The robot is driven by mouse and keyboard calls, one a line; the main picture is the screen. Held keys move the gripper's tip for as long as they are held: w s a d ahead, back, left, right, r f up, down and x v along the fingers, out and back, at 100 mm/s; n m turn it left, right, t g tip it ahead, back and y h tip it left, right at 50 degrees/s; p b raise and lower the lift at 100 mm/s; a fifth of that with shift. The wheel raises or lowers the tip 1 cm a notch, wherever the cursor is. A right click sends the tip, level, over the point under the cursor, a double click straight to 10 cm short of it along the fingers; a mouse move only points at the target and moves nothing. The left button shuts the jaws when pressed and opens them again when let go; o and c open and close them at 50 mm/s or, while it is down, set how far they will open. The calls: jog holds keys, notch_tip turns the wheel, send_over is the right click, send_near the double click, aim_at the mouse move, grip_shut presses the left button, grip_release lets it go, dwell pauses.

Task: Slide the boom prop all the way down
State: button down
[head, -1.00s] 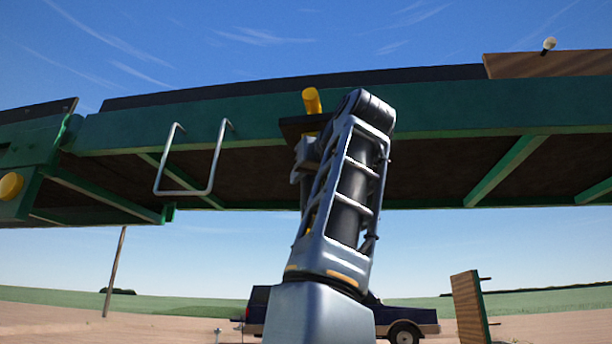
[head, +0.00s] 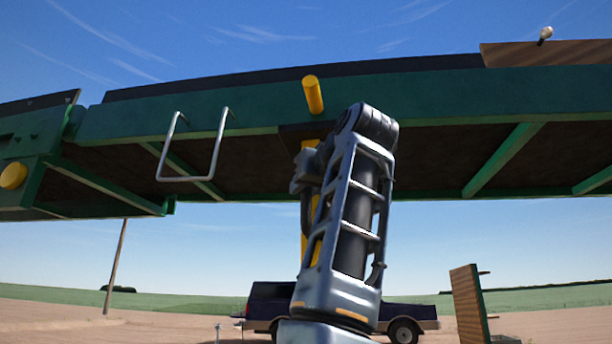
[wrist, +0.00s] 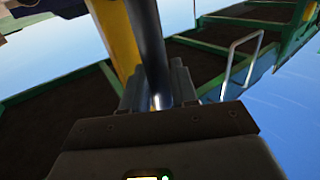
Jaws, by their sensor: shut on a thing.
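The boom prop is a yellow post (head: 309,155) that hangs below the green boom, partly hidden behind my arm in the head view. The post also shows in the wrist view (wrist: 117,38). Beside it in that view runs a dark round bar (wrist: 147,45). My gripper (wrist: 156,92) is shut on this bar, one finger on each side, with the yellow post just to the left. In the head view my arm hides most of the gripper. A yellow cylinder (head: 313,95) sticks out from the boom's side above my arm.
The green boom (head: 430,96) spans the head view overhead, with a U-shaped metal handle (head: 190,178) to the left of my arm and a yellow knob (head: 13,175) farther left. A dark pickup (head: 262,305) stands behind. A brown board (head: 467,305) stands at lower right.

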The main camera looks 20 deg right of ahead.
notch_tip(320, 180, down, 25)
jog(key=b, duration=0.8)
jog(key=shift+r+b, duration=0.2)
jog(key=shift+b, duration=0.2)
jog(key=shift+f, duration=0.1)
jog(key=c, duration=1.2)
grip_release()
jog(key=shift+o, duration=0.9)
jog(key=s, duration=0.7)
jog(key=shift+s+d, duration=0.3)
jog(key=shift+s, duration=0.1)
